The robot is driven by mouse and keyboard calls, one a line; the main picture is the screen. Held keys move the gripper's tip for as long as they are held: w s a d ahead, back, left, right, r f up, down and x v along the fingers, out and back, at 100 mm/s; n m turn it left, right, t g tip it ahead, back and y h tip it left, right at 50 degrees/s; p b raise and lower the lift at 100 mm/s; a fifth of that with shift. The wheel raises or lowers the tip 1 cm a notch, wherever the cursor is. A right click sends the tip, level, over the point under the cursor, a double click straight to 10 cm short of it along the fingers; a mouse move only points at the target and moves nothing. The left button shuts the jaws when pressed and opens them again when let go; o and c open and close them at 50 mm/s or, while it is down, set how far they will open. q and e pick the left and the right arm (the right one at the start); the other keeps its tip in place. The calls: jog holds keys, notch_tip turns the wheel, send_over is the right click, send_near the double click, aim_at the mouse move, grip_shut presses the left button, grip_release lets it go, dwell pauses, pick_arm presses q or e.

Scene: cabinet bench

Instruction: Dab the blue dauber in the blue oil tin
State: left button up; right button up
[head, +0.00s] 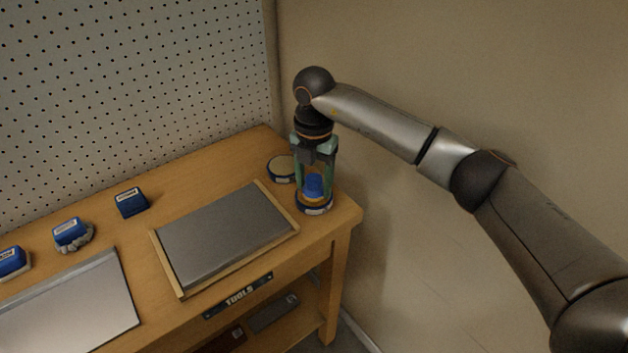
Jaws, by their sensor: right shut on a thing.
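My right gripper (314,186) points straight down at the right end of the wooden bench, its two greenish fingers shut on the blue dauber (314,184). The dauber is upright. It is over or in a round blue-rimmed tin (315,209) with a pale label on its front. Yellowish content shows just below the dauber. I cannot tell if the dauber's tip touches it, as the fingers hide part of the tin. My left gripper is out of view.
A second round tin (281,169) with a pale top stands just behind and left. A grey panel in a wooden frame (225,234) lies left of the gripper. Several blue blocks, one here (131,203), stand further left. A pegboard (130,90) backs the bench.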

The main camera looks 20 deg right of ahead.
aim_at(314, 178)
dwell(0.3)
jog(key=shift+r+p, duration=2.7)
jog(key=shift+r, duration=0.8)
